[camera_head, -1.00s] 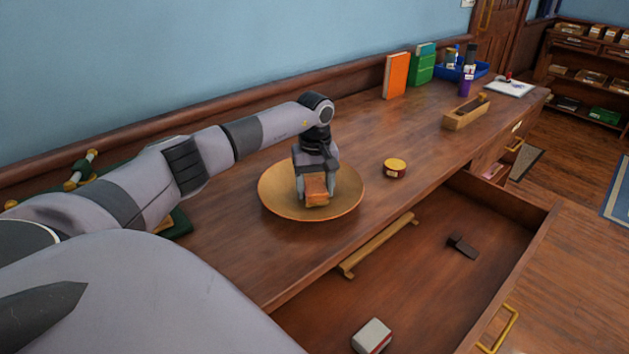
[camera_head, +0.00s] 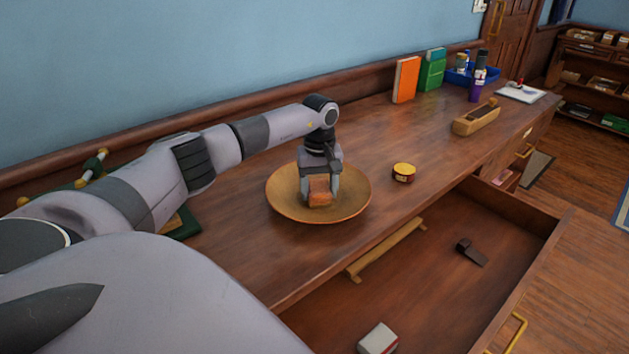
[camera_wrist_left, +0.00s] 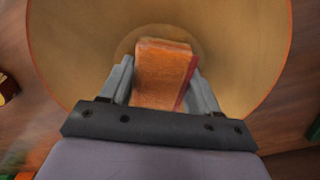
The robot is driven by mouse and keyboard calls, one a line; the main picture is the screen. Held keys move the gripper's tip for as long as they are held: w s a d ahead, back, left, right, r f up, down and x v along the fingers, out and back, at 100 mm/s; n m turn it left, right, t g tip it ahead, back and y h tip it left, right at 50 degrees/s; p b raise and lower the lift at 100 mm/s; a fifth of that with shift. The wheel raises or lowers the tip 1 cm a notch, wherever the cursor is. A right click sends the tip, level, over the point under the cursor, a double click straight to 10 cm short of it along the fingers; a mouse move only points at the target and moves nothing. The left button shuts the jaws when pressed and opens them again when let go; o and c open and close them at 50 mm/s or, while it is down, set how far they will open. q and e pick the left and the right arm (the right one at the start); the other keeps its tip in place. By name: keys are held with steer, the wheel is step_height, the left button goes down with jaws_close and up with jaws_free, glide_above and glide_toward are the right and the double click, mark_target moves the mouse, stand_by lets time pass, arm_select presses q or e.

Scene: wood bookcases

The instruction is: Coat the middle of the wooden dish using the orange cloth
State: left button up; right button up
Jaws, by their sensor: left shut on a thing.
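The wooden dish (camera_head: 352,204) is round and shallow and lies on the wooden counter. The orange cloth (camera_head: 320,190) is a folded, block-like pad. My left gripper (camera_head: 319,194) points down over the middle of the dish and is shut on the cloth. In the left wrist view the cloth (camera_wrist_left: 162,75) sits between the two fingers, over the centre of the dish (camera_wrist_left: 70,50). The cloth looks to be at the dish's surface, but contact is hidden under it. My right gripper is not in view.
A small yellow-topped tin (camera_head: 404,172) stands right of the dish. An open drawer (camera_head: 430,285) juts out in front, holding a red-and-white box (camera_head: 378,338) and a dark object (camera_head: 470,252). Books (camera_head: 406,80), a blue bin (camera_head: 487,75) and a wooden plane-like block (camera_head: 476,117) stand farther back.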

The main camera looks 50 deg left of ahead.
arm_select(q)
steer(key=shift+s+d+f, duration=0.1)
steer(key=shift+d+f, duration=0.05)
steer(key=shift+d, duration=0.55)
steer(key=shift+r+p, duration=2.3)
steer(key=shift+r, duration=0.8)
steer(key=shift+r, duration=0.1)
steer(key=shift+r+p, duration=1.2)
steer(key=shift+r, duration=0.25)
step_height(320, 180, down, 2)
steer(key=shift+b, duration=0.75)
steer(key=shift+w+f+b, duration=0.2)
steer(key=shift+f+b, duration=0.75)
steer(key=shift+f, duration=0.3)
steer(key=shift+w+f+b, duration=0.15)
steer(key=shift+f+b, duration=0.75)
steer(key=shift+f, duration=0.35)
